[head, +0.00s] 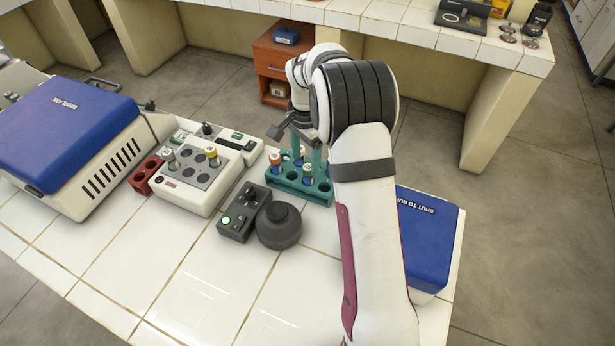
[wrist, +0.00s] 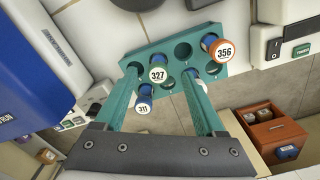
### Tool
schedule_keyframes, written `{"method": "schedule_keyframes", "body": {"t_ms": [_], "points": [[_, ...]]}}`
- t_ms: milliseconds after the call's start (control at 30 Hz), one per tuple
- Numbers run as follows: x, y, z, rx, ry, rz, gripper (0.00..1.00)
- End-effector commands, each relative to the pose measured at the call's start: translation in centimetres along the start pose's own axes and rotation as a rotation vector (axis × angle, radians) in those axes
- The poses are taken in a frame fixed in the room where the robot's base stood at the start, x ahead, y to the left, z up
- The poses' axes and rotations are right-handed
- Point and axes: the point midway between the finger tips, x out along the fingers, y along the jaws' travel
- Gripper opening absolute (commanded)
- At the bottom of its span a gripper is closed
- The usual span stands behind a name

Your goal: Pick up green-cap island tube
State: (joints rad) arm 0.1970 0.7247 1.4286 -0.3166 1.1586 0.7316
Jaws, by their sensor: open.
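A teal tube rack (head: 318,194) stands on the white tiled bench, partly behind my arm in the head view. In the wrist view the rack (wrist: 218,60) holds several tubes with numbered caps. The tube marked 327 (wrist: 158,76) has a rim that looks green and shows between my fingers. My gripper (wrist: 160,74) is open, its two teal fingers reaching to either side of that cap; contact cannot be told. In the head view my gripper (head: 298,146) is over the rack's far side. An orange-rimmed tube marked 356 (wrist: 224,51) stands to the right.
A tube marked 311 (wrist: 143,107) is beside the left finger. Another tube is partly hidden by the right finger. Left of the rack are a white tube block (head: 185,190), a control box (head: 243,212) and a dark round device (head: 279,226). A blue-lidded machine (head: 428,235) stands right.

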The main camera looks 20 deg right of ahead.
Motion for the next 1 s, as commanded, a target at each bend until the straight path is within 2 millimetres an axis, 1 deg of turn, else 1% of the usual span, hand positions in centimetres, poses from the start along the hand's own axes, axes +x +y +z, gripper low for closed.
{"method": "schedule_keyframes", "body": {"t_ms": [33,100,200,433,833,1000], "points": [[1.1,0.2,-0.2,0.001,-0.003,0.004,0.72],[2.5,0.3,-0.3,-0.001,-0.002,0.003,0.72],[3.7,0.2,-0.3,-0.001,-0.001,0.001,0.72],[4.0,0.2,-0.3,-0.001,0.0,-0.001,0.72],[3.9,0.2,-0.3,-0.001,0.0,-0.001,0.0],[3.9,0.2,-0.3,-0.001,0.0,-0.001,0.0]]}}
